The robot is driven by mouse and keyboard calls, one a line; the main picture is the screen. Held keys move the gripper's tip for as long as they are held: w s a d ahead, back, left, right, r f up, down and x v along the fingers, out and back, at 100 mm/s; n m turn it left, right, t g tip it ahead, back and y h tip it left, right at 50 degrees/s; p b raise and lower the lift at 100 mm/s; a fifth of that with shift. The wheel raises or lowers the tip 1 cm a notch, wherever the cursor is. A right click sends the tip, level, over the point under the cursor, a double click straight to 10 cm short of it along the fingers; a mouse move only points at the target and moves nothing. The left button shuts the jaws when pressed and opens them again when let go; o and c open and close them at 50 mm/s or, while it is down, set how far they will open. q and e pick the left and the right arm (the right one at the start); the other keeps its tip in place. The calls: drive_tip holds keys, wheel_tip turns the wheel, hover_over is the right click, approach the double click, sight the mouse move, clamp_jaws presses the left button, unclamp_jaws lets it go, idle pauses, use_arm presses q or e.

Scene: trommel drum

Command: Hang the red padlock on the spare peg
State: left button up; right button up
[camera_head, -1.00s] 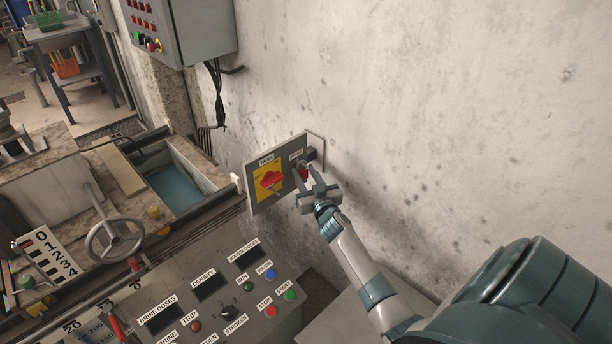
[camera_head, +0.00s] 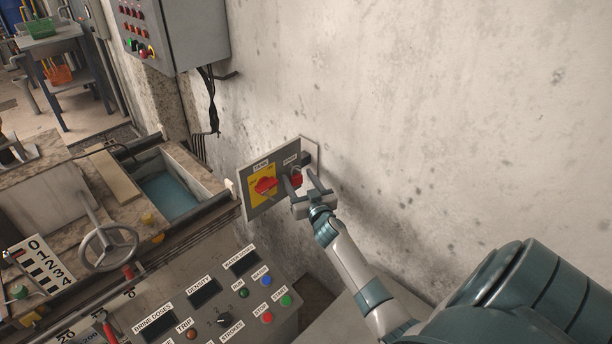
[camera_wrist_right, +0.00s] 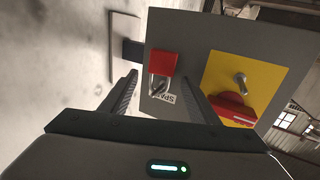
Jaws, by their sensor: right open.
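The red padlock (camera_head: 297,179) is at the SPARE label on the grey wall panel (camera_head: 256,211). In the right wrist view the padlock (camera_wrist_right: 164,62) has its metal shackle (camera_wrist_right: 158,86) at the spare peg beside that label; the peg itself is mostly hidden, and the padlock looks hung there. My right gripper (camera_head: 299,176) is open in front of it, one finger on each side; in the wrist view the gripper (camera_wrist_right: 159,77) shows gaps between both fingers and the padlock. My left gripper is not in view.
A red rotary switch (camera_head: 265,186) on a yellow plate, under a TANK label, sits left of the padlock. A metal peg (camera_wrist_right: 240,80) is beside it. A button console (camera_head: 228,300) stands below, a control box (camera_head: 188,35) hangs above. The wall to the right is bare.

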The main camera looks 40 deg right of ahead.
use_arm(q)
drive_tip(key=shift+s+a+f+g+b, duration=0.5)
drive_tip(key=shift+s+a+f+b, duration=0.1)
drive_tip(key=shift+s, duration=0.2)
use_arm(e)
drive_tip(key=v, duration=1.7)
drive_tip(key=shift+s+r, duration=0.15)
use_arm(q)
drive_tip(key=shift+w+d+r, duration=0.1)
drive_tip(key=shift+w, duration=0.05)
